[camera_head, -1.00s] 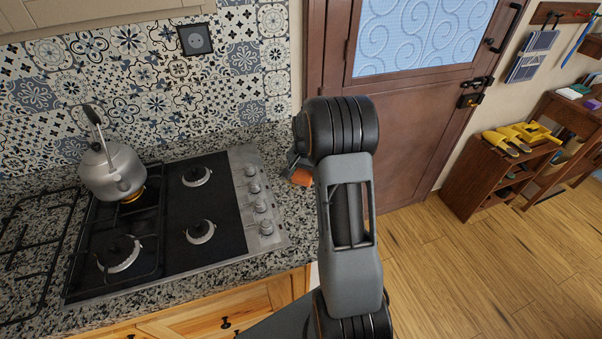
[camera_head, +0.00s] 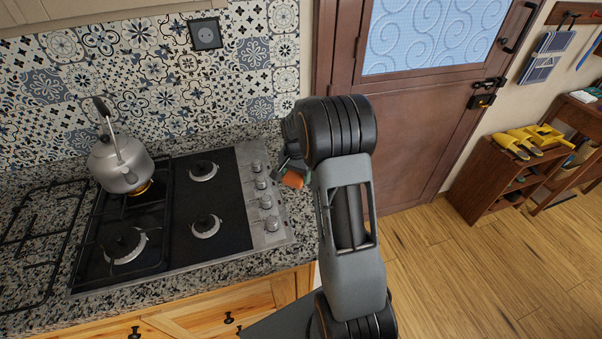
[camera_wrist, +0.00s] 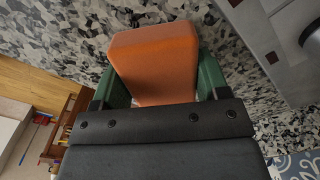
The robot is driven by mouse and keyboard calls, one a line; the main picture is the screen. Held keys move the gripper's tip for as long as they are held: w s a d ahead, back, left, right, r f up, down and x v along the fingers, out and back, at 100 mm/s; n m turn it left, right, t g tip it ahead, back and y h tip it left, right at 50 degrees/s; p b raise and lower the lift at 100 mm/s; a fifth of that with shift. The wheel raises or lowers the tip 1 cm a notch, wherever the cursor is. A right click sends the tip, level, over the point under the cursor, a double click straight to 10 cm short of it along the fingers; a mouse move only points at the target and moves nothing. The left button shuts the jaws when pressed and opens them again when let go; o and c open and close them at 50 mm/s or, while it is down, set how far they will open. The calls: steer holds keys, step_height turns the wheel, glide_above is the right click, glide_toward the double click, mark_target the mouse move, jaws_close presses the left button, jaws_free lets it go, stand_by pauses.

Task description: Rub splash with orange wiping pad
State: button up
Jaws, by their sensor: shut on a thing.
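The orange wiping pad (camera_wrist: 155,62) is between the green fingers of my gripper (camera_wrist: 163,82) in the wrist view, and the gripper is shut on it. In the head view the orange pad (camera_head: 293,180) shows as a small patch left of my arm, over the right end of the speckled countertop, beside the stove. My gripper (camera_head: 288,170) is mostly hidden behind my arm there. I cannot tell whether the pad touches the counter. No splash can be made out in either view; my arm and the pad cover part of the counter.
A gas stove (camera_head: 233,200) with knobs on its right side lies left of the pad. A metal kettle (camera_head: 120,163) stands on a back burner. A patterned tile wall (camera_head: 150,90) with a socket (camera_head: 205,34) rises behind. A brown door (camera_head: 420,140) is at right.

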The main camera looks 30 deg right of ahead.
steer(key=shift+w+a+f, duration=0.15)
steer(key=shift+a, duration=0.85)
steer(key=shift+w, duration=0.15)
steer(key=shift+d, duration=0.1)
steer(key=shift+d+r, duration=0.2)
steer(key=shift+d, duration=0.3)
steer(key=shift+s+d, duration=0.25)
steer(key=shift+d, duration=0.75)
steer(key=shift+s+d, duration=0.2)
steer(key=shift+d, duration=0.85)
steer(key=shift+s+d, duration=0.25)
steer(key=shift+d, duration=0.75)
steer(key=shift+w+a+f, duration=0.1)
steer(key=shift+w+a, duration=0.1)
steer(key=shift+a, duration=0.8)
steer(key=shift+w+a+f, duration=0.1)
steer(key=shift+w+a, duration=0.1)
steer(key=shift+a, duration=0.8)
steer(key=shift+w+a+r, duration=0.1)
steer(key=shift+w+a, duration=0.1)
steer(key=shift+a, duration=0.65)
steer(key=shift+w+a+r, duration=0.1)
steer(key=shift+w+a, duration=0.05)
steer(key=shift+a, duration=0.7)
